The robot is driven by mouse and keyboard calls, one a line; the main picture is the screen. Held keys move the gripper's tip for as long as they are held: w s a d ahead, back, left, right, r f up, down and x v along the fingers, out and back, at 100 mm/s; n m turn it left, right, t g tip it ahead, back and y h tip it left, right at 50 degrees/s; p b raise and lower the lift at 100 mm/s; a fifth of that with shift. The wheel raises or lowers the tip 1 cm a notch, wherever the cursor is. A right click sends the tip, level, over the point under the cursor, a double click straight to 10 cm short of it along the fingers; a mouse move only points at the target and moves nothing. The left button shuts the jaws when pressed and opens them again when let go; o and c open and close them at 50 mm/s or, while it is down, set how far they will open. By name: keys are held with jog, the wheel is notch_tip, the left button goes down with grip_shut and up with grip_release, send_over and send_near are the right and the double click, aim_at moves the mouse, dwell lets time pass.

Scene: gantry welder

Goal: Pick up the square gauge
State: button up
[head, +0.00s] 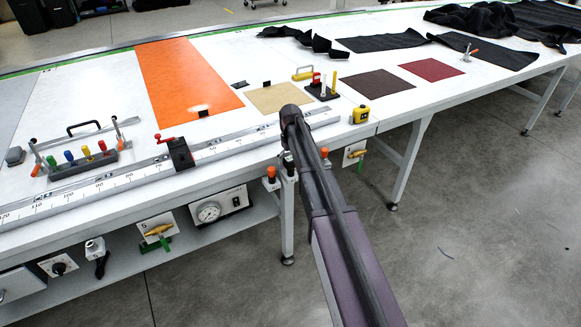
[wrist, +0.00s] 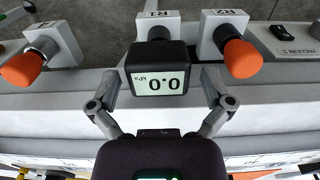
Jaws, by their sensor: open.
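The square gauge (wrist: 159,70) is a dark block with a pale display reading 0.0 kPa, upside down in the wrist view. It is in front of a white block labelled R1 (wrist: 157,25). My gripper (wrist: 160,82) is open, with one finger on each side of the gauge and a visible gap to it on both sides. In the head view my gripper (head: 288,158) is at the table's front edge, and my arm hides the gauge there.
Orange-capped knobs flank the gauge, one (wrist: 22,68) at left and one (wrist: 242,58) at right on the R2 block. A long ruler rail (head: 110,183) runs along the table front. A yellow tape measure (head: 360,114) lies to the right. Open floor (head: 450,220) is at right.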

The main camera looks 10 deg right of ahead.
jog(key=shift+f+b, duration=0.9)
jog(key=shift+f, duration=0.3)
jog(key=c, duration=1.1)
jog(key=shift+r, duration=0.2)
notch_tip(320, 180, up, 4)
jog(key=p, duration=0.4)
jog(key=shift+f, duration=0.25)
jog(key=s, duration=1)
jog(key=s+r+p, duration=0.1)
jog(key=s, duration=0.5)
jog(key=shift+a+r, duration=0.1)
jog(key=shift+a, duration=0.3)
jog(key=shift+s, duration=0.1)
